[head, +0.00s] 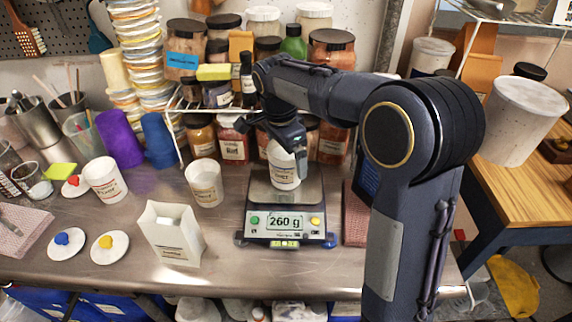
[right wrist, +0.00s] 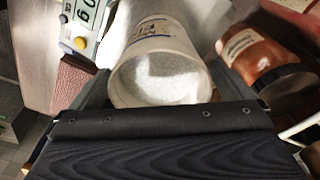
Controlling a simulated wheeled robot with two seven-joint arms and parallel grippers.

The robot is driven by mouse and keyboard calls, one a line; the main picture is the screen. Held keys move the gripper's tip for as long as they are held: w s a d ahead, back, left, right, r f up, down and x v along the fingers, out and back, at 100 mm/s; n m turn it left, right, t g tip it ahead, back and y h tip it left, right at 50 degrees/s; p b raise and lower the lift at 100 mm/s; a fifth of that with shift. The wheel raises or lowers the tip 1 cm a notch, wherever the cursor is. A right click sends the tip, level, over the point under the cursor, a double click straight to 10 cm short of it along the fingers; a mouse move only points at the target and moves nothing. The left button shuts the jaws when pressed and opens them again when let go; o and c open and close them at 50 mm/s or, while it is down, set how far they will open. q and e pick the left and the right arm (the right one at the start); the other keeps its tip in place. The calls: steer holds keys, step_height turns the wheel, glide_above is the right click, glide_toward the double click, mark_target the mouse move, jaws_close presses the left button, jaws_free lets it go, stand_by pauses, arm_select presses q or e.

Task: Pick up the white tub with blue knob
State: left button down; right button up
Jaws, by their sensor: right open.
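A white tub (head: 284,172) with dark print stands upright on the scale (head: 285,224), which reads 260 g. It is lidless and holds pale powder in the right wrist view (right wrist: 165,75). My right gripper (head: 286,148) is open, with its fingers on either side of this tub; contact cannot be told. A white lid with a blue knob (head: 67,242) lies on the bench at left, beside a lid with a yellow knob (head: 110,246). Two more open white tubs stand left of the scale, one near (head: 204,185) and one further left (head: 105,180). My left gripper is out of view.
A white paper bag (head: 173,236) stands left of the scale. A lid with a red knob (head: 75,186) lies by the far-left tub. A brown jar (right wrist: 262,55) is near my right gripper.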

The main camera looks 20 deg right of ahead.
steer(key=shift+f, duration=0.15)
steer(key=c, duration=1.3)
steer(key=shift+o, duration=0.2)
